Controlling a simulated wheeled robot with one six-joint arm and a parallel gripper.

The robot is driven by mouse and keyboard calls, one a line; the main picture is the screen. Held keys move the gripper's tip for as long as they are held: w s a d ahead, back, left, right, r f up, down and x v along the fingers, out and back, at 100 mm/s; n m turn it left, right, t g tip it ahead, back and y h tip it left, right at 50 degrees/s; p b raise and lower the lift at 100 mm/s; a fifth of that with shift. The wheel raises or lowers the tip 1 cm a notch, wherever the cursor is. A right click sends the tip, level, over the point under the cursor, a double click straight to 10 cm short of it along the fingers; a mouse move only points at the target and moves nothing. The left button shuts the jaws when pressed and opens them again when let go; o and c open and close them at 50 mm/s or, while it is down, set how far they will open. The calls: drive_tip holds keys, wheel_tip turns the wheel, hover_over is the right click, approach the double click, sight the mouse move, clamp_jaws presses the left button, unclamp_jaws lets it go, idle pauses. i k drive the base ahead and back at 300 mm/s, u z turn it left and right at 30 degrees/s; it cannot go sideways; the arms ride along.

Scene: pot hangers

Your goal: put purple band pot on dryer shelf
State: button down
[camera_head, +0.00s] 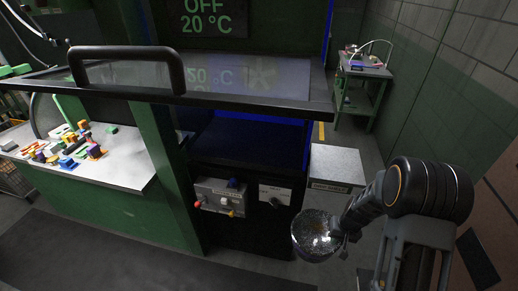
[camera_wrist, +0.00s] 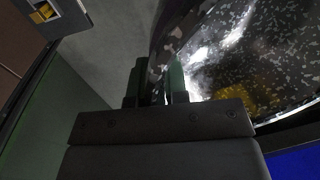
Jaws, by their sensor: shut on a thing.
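A dark speckled, shiny round pot (camera_head: 312,222) is held at the lower centre right in the head view. Its inside (camera_wrist: 265,55) fills the upper right of the wrist view. No purple band can be made out on it. My gripper (camera_head: 344,240) is shut on the pot's rim wall. In the wrist view the two fingers of my gripper (camera_wrist: 158,85) pinch the wall between them. The dryer (camera_head: 250,190) stands left of the pot, with a dark opening and bluish interior (camera_head: 250,138) below its raised glass front. The pot is outside, in front of the dryer.
The dryer's glass front with a black handle (camera_head: 128,52) juts out above the opening. A control box (camera_head: 220,196) sits below. Colourful blocks lie on a white table (camera_head: 125,165) at left. A cart (camera_head: 362,75) stands farther back.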

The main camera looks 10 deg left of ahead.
sight(265, 145)
drive_tip(key=z, duration=0.5)
drive_tip(key=k, duration=1.05)
drive_tip(key=u, duration=0.25)
drive_tip(key=i, duration=0.75)
drive_tip(key=u, duration=0.75)
